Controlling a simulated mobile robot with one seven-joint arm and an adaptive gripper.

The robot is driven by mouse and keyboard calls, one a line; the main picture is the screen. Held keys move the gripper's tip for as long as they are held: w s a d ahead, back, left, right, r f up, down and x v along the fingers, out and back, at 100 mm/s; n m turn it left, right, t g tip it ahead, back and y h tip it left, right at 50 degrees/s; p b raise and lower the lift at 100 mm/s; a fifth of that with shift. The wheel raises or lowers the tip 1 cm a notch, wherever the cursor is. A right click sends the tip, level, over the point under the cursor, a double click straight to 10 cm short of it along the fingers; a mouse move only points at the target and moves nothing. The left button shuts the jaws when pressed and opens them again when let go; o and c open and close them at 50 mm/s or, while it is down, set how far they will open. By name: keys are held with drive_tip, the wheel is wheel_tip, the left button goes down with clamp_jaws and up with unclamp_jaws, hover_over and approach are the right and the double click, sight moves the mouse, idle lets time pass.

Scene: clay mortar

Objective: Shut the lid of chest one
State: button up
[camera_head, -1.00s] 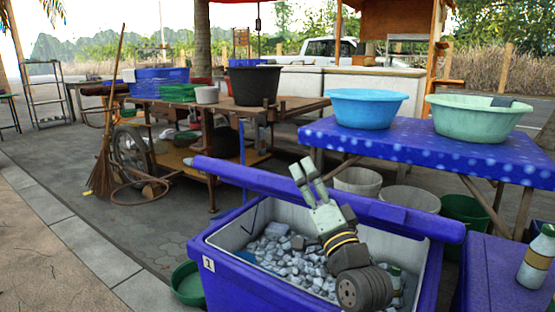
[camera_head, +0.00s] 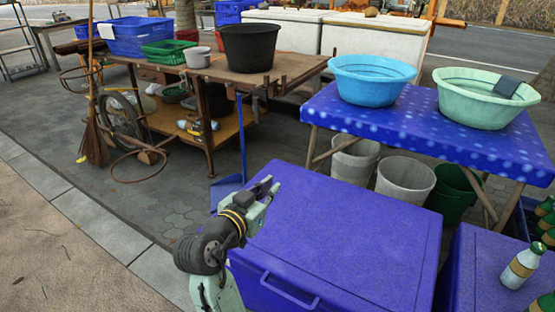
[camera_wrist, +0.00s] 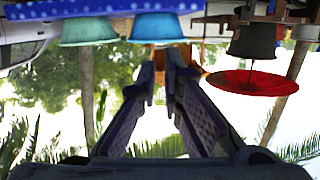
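Chest one is the blue chest (camera_head: 262,290) in the middle foreground of the head view. Its lid (camera_head: 350,225) lies flat across the top, and none of the ice inside shows. A handle bar (camera_head: 290,291) runs along the near side. My gripper (camera_head: 268,187) is above the lid's left edge, pointing up and to the right, with nothing held. Its two fingers are apart with a gap between the tips, also in the wrist view (camera_wrist: 160,72). My arm hides the chest's left corner, and the number label is not visible.
A blue-clothed table (camera_head: 440,125) with two basins and buckets (camera_head: 405,180) beneath is behind. A wooden cart (camera_head: 215,120) stands back left. Paving at left is clear.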

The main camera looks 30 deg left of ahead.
drive_tip(key=shift+s+d+r+h, duration=0.1)
drive_tip(key=shift+d+r+h, duration=0.1)
drive_tip(key=shift+h, duration=0.1)
clamp_jaws()
drive_tip(key=w+f+p, duration=0.2)
drive_tip(key=w, duration=0.8)
drive_tip(key=shift+s+d+f+p, duration=0.15)
drive_tip(key=shift+s+f+p, duration=0.1)
drive_tip(key=shift+s+f, duration=0.45)
drive_tip(key=shift+s+d+f+p, duration=0.15)
drive_tip(key=shift+s+f, duration=0.25)
drive_tip(key=shift+f, duration=0.55)
drive_tip(key=s+f+b, duration=0.4)
drive_tip(key=f+b, duration=0.1)
drive_tip(key=f, duration=0.1)
drive_tip(key=shift+w+a, duration=0.1)
